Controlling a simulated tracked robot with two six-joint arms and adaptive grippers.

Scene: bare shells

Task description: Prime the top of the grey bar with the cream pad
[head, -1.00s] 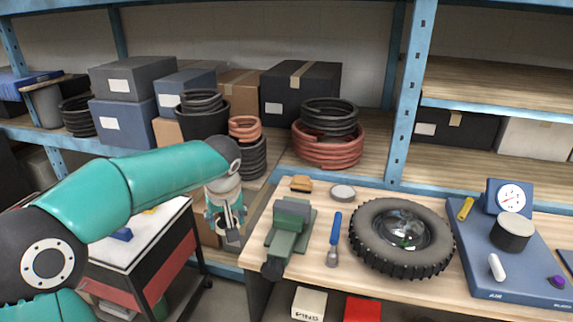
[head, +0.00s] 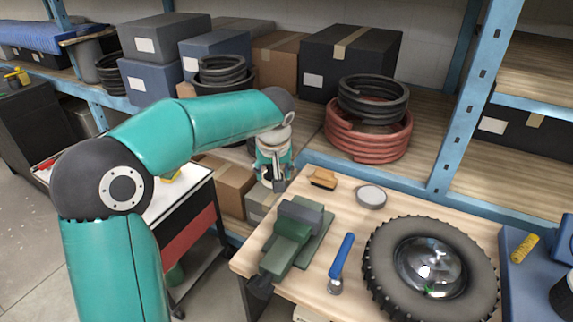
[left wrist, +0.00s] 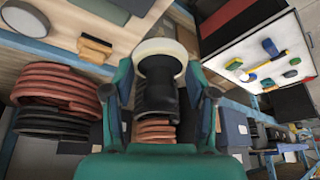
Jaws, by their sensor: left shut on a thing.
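My left gripper (head: 276,184) is shut on the cream pad, a pale round disc on a black grip. The pad shows between the fingers in the left wrist view (left wrist: 165,48); in the head view I cannot make it out clearly. The gripper hangs off the bench's back left corner, apart from the vise. The grey bar (head: 303,212) appears as a grey block at the top of the green vise (head: 287,250) on the bench. My right gripper is in neither view.
On the bench (head: 349,222) are a tan brush (head: 323,179), a round tin (head: 371,196), a blue-handled tool (head: 342,255) and a tyre (head: 431,266). Behind are shelves with boxes and coils (head: 368,132). A white-topped cart (head: 187,196) stands left.

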